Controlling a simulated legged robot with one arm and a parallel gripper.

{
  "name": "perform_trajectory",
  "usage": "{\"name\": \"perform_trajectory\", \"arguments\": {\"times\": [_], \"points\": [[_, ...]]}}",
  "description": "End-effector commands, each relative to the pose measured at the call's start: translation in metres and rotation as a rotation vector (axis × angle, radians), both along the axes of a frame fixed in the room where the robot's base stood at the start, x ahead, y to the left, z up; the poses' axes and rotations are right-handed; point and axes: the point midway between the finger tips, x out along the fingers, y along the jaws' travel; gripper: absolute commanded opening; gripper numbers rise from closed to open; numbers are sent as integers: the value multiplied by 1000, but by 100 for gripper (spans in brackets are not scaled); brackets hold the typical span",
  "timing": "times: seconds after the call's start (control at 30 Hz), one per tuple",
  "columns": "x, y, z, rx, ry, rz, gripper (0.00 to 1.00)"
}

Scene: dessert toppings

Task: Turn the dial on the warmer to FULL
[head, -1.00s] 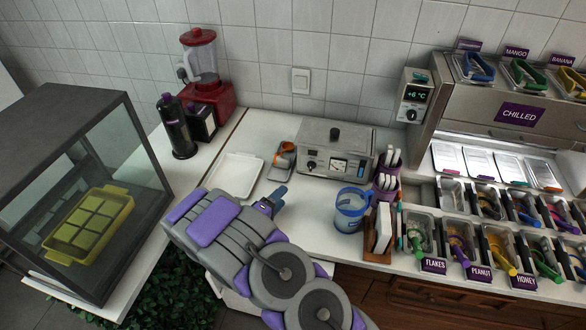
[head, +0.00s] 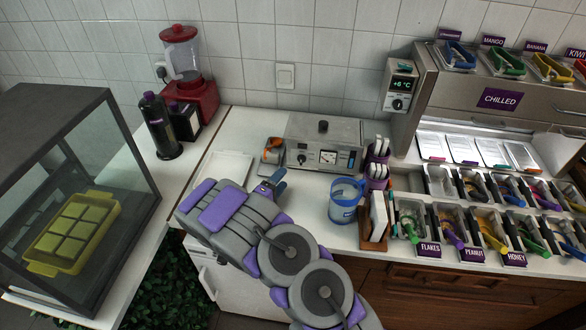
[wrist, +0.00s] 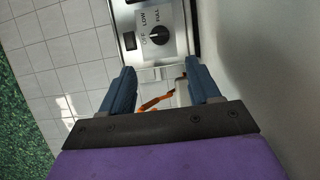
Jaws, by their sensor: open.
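The warmer (head: 340,130) is a metal box with a black lid knob, standing on the white counter near the wall. Its dial (head: 301,159) is a small black knob at the left of its front face, beside a meter. In the wrist view the dial (wrist: 159,35) sits on a light plate marked OFF, LOW and FULL; I cannot tell surely which mark it points at. My gripper (head: 272,187) is in front of the warmer's left side. In the wrist view my gripper (wrist: 156,74) has two blue fingers apart, with the dial beyond them, untouched.
An orange-handled scoop (head: 273,148) rests left of the warmer, close to my gripper. A white tray (head: 234,166) lies further left. A blue-banded jug (head: 344,205) stands on the right, near a purple cup of utensils (head: 376,172). Topping bins line the right side.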

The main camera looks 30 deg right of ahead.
Motion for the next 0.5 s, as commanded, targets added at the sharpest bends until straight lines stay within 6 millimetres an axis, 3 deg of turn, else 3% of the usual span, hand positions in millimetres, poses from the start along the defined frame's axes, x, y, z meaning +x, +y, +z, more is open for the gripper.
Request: {"name": "perform_trajectory", "arguments": {"times": [0.2, 0.5], "points": [[16, -38, -2, 10, -1, -5, 62], [38, -57, 0, -1, -2, -3, 62]]}}
